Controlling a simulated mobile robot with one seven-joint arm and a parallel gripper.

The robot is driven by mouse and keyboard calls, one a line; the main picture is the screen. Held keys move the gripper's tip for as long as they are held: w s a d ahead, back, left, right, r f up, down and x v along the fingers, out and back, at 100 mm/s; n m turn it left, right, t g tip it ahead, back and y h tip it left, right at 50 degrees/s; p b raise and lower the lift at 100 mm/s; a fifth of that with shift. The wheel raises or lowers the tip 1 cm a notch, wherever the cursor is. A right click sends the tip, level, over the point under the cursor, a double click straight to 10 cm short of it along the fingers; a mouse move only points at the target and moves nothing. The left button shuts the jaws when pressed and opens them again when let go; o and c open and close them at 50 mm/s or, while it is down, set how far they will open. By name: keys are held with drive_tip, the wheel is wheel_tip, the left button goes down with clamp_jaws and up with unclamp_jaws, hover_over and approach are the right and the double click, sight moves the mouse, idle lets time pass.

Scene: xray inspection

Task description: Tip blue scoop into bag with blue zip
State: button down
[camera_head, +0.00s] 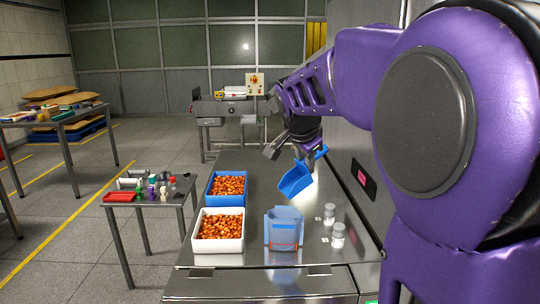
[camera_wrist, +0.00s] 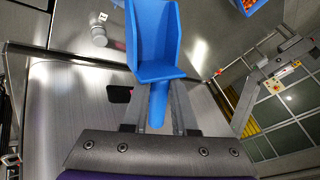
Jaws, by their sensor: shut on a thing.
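The blue scoop (camera_head: 295,180) hangs tilted above the steel worktop, its pan pointing down and left. My gripper (camera_head: 312,158) is shut on its handle. In the wrist view the scoop (camera_wrist: 152,45) extends away from the fingers, with its handle (camera_wrist: 158,105) between the two jaws of my gripper (camera_wrist: 158,112). The part of the pan that shows looks bare. A translucent bluish bag (camera_head: 284,228) stands on the worktop nearer the camera, below and slightly left of the scoop, apart from it. A reddish line crosses its lower part; I cannot tell the zip clearly.
A blue tub (camera_head: 226,202) and a white tub (camera_head: 218,245) of orange-brown pieces stand left of the bag. Two clear jars (camera_head: 338,236) stand right of it. A side table (camera_head: 150,197) with small items is at left. A wall panel borders the worktop's right.

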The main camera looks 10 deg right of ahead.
drive_tip(key=shift+w+d+r+y+p, duration=0.15)
drive_tip(key=shift+d+r+y+p, duration=0.6)
drive_tip(key=shift+p, duration=1.3)
drive_tip(key=shift+d+r+m+g+y+p, duration=0.2)
drive_tip(key=shift+m+g+y+p, duration=0.25)
drive_tip(key=shift+p, duration=0.75)
drive_tip(key=shift+w+d+f+y, duration=0.1)
drive_tip(key=shift+d+f+y, duration=0.2)
drive_tip(key=shift+y, duration=0.1)
drive_tip(key=shift+d+r+m+y, duration=0.15)
drive_tip(key=shift+r+m+y, duration=0.1)
drive_tip(key=shift+y, duration=0.55)
drive_tip(key=shift+w, duration=0.1)
